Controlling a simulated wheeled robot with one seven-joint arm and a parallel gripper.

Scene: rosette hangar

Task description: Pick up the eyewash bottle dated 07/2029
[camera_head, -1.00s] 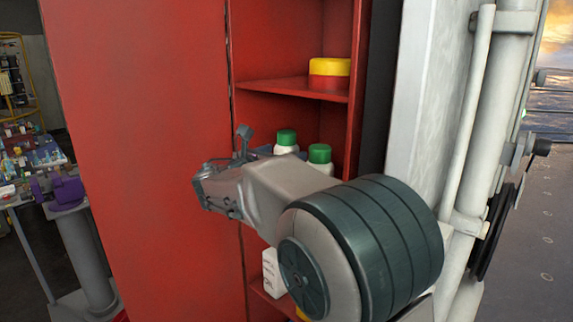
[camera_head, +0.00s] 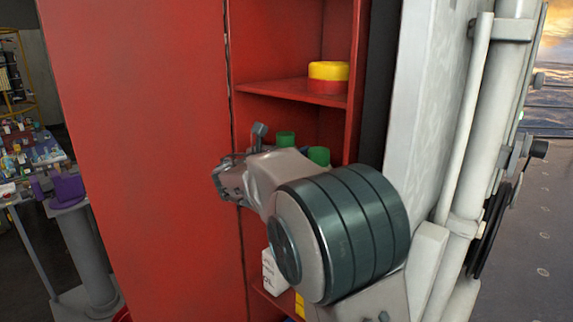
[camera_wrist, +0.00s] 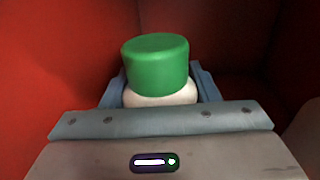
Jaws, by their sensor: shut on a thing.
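In the wrist view a white bottle with a green cap (camera_wrist: 155,65) stands between the fingers of my gripper (camera_wrist: 158,92), which is shut on it. The bottle's date is not visible. In the head view two green-capped bottles show on the middle shelf: the rear one (camera_head: 285,138) and the right one (camera_head: 319,155). My arm hides their lower parts and most of my gripper, so I cannot tell from this view which one is held.
The red cabinet (camera_head: 140,150) encloses the shelves, with side walls close to my gripper. A yellow and red round object (camera_head: 328,77) sits on the upper shelf. A white container (camera_head: 270,270) is on the lower shelf. A pale pipe (camera_head: 465,130) stands to the right.

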